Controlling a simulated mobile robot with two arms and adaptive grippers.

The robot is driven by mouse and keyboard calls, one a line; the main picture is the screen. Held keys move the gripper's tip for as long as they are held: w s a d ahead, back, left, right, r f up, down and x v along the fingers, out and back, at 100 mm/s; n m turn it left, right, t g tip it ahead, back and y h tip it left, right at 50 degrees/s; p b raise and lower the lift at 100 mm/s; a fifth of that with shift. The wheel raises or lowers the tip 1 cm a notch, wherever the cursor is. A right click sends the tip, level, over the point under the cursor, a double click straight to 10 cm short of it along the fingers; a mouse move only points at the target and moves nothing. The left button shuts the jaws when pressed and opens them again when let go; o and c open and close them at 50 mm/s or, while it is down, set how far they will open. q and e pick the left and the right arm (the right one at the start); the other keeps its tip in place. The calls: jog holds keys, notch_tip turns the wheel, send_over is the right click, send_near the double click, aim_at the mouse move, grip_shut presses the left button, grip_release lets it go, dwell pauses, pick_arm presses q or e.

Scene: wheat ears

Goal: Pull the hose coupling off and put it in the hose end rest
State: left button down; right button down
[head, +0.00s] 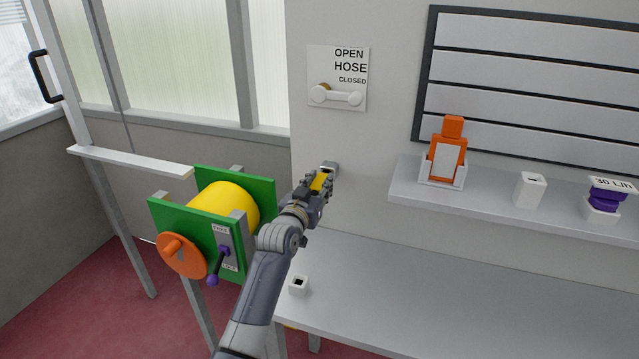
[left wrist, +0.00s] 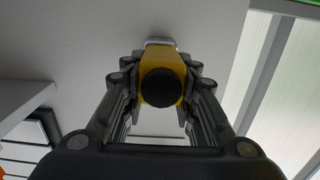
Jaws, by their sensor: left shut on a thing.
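The yellow hose coupling (head: 319,180) is at the grey-white wall outlet (head: 330,168). My left gripper (head: 322,185) is shut on it, fingers on both sides. In the left wrist view the coupling (left wrist: 165,61) sits between the fingers of my left gripper (left wrist: 158,80), its round black end facing the camera. I cannot tell whether the coupling is still seated on the outlet. A small white block with a dark square hole (head: 298,287), which looks like the hose end rest, stands at the left end of the grey bench. My right gripper is not in view.
A hose reel with a yellow drum (head: 222,206), green side plates and an orange disc stands left of my arm. A wall shelf (head: 480,203) at right holds an orange bottle (head: 446,150), a white holder (head: 529,190) and a purple part (head: 607,196). The bench (head: 430,290) is mostly clear.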

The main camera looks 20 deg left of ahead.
pick_arm(q)
jog(key=shift+s+r+p, duration=0.15)
jog(key=shift+s+p, duration=0.4)
jog(key=shift+s, duration=0.4)
